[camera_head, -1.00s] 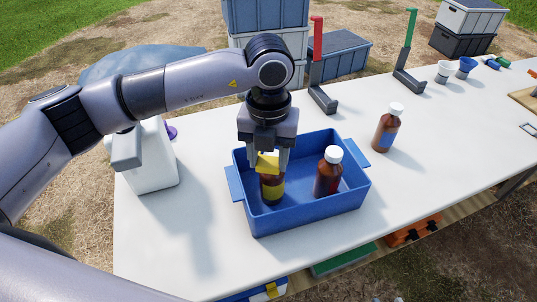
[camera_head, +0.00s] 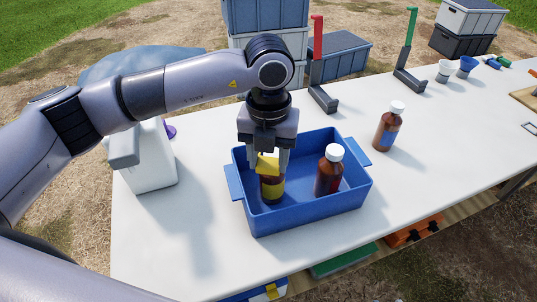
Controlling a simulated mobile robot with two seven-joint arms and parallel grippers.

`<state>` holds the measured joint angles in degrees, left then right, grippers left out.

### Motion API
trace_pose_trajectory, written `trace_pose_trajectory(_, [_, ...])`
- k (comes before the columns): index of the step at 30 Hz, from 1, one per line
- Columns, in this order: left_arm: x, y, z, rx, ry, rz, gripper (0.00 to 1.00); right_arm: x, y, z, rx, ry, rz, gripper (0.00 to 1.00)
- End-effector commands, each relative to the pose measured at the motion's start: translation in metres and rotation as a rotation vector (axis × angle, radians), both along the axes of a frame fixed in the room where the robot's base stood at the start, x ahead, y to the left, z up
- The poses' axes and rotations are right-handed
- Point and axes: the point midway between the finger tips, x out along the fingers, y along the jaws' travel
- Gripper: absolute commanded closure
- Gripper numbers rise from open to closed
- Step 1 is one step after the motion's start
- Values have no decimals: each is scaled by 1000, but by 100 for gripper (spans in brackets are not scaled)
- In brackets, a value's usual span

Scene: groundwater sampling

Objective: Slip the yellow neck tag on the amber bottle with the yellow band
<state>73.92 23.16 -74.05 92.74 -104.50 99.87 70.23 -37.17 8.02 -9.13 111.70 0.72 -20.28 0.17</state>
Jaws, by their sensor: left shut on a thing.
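My left gripper (camera_head: 268,158) points straight down over the left half of the blue tray and is shut on the yellow neck tag (camera_head: 268,164). The amber bottle with the yellow band (camera_head: 272,189) stands upright in the tray, directly under the gripper. The tag is at the bottle's top and hides its cap and neck. I cannot tell whether the tag sits around the neck or just above it. My right gripper is not in view.
The blue tray (camera_head: 305,220) also holds a second amber bottle (camera_head: 328,177) with a white cap. An amber bottle with a blue band (camera_head: 387,134) stands right of it. Red (camera_head: 318,60) and green (camera_head: 408,55) upright stands are behind. A white jug (camera_head: 151,165) stands left. The front left table is clear.

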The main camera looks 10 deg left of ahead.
Motion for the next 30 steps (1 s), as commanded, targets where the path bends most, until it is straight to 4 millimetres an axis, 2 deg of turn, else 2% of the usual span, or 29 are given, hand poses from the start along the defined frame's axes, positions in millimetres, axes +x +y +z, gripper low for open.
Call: trace_pose_trajectory(30, [0, 0, -29, 0, 0, 1, 70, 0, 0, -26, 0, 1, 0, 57])
